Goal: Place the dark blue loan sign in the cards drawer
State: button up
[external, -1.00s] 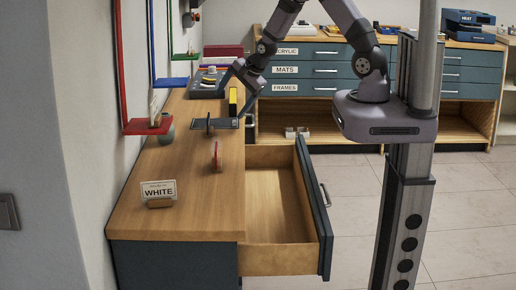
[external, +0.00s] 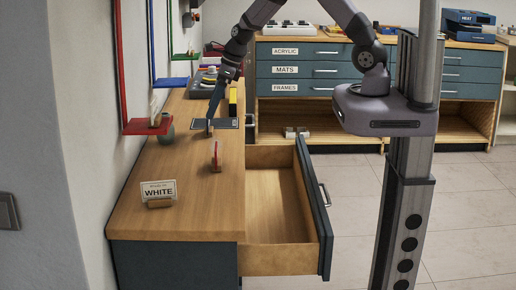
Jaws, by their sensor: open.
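A small dark sign (external: 209,131) stands upright on the counter in a wooden foot; its print is too small to read, so I cannot confirm it is the loan sign. My gripper (external: 211,113) points down at the sign from above and behind, with its fingertips at or very near the sign's top. It is open, and contact cannot be made out. An open drawer (external: 275,225) with a pale wooden inside juts out from the counter's right side. It looks empty, and its front label is not in view.
A red sign (external: 216,154) and a white sign reading WHITE (external: 158,191) stand on the wooden counter (external: 190,215). A dark flat panel (external: 228,123) lies behind the dark sign. The counter's front is mostly clear.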

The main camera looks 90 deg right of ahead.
jog(key=shift+x, duration=2.65)
jog(key=c, duration=1.2)
notch_tip(320, 180, up, 10)
jog(key=shift+r+p, duration=0.1)
jog(key=shift+p, duration=0.2)
